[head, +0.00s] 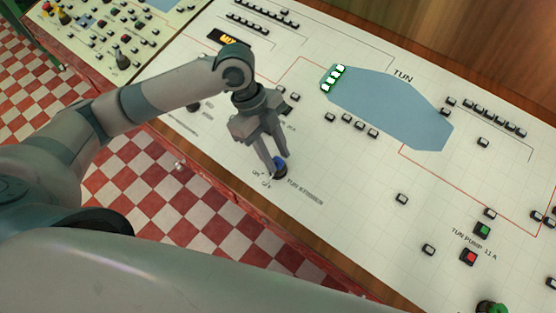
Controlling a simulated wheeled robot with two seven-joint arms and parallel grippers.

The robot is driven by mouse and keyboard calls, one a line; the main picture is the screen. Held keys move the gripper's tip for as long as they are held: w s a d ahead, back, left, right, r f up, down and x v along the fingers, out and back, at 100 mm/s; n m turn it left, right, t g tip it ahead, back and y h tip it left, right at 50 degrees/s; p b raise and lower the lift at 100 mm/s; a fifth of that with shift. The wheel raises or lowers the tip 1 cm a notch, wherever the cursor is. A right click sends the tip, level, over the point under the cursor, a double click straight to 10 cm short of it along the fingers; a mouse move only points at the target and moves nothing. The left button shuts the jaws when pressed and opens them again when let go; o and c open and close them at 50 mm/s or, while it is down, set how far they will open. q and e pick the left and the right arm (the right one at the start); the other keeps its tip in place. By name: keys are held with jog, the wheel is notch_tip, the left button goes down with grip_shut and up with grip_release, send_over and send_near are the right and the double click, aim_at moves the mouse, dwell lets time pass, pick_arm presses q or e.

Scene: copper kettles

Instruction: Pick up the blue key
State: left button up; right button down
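The blue key (281,169) is a small dark blue piece on the sloping white control panel (330,190), near its lower edge by small printed lettering. My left gripper (278,164) reaches down to it. Its two fingers stand apart, with the tips at the key, and the blue shows between and just beyond them. Part of the key is hidden by the fingers, and I cannot tell whether they touch it. My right gripper is not in view.
The panel has a blue-grey tank shape (395,105) marked TUN and several small black buttons. A green button (483,230) and a red button (470,257) sit at the lower right. A second panel (110,35) stands at the upper left. The floor (150,175) is red and white checked.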

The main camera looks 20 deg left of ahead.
aim_at(277, 159)
pick_arm(q)
grip_shut()
jog(key=shift+r, duration=0.1)
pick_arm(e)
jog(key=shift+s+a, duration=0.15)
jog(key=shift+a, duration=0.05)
